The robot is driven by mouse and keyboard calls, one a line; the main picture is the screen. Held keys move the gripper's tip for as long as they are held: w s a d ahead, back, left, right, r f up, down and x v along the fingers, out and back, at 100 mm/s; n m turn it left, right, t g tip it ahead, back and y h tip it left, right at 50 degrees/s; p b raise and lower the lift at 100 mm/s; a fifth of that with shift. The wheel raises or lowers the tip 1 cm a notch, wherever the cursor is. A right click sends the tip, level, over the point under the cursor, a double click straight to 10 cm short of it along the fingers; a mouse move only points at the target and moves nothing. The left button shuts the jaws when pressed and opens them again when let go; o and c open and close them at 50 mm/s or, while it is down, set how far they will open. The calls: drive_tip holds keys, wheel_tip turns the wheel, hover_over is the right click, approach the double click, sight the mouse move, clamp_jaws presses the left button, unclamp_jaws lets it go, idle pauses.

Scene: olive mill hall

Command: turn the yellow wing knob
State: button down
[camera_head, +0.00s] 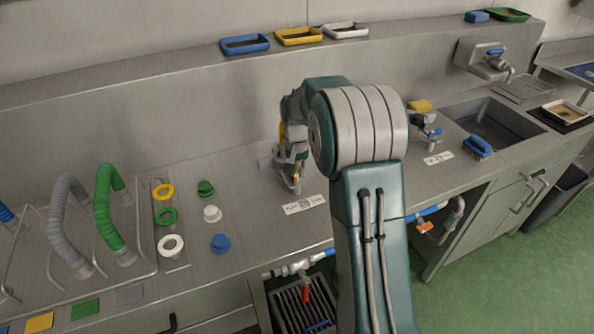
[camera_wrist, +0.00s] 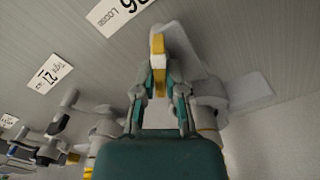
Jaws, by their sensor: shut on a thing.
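The yellow wing knob (camera_wrist: 158,45) shows in the wrist view between the fingertips of my gripper (camera_wrist: 159,72). My gripper is shut on the knob, with one finger on each side. The knob stands in front of a grey fitting (camera_wrist: 187,55) on the steel counter. In the head view my gripper (camera_head: 290,176) is at the counter's middle, partly hidden by my arm, and only a sliver of yellow shows there. How far the knob is turned cannot be told.
A second fitting with a yellow top (camera_head: 420,106) stands to the right, near the sink (camera_head: 480,128). A label (camera_head: 304,204) lies in front of my gripper. Coloured rings and caps, such as the blue cap (camera_head: 221,243), and green hose (camera_head: 108,215) are at left.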

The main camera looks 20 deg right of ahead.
drive_tip(key=m, duration=0.6)
drive_tip(key=shift+s+a+f, duration=0.1)
drive_tip(key=shift+s+f, duration=0.1)
drive_tip(key=shift+f, duration=0.05)
drive_tip(key=m, duration=0.5)
drive_tip(key=shift+m, duration=0.4)
drive_tip(key=shift+a, duration=0.1)
drive_tip(key=c, duration=0.7)
unclamp_jaws()
drive_tip(key=shift+w+a, duration=0.15)
drive_tip(key=shift+r, duration=0.1)
drive_tip(key=shift+r, duration=0.1)
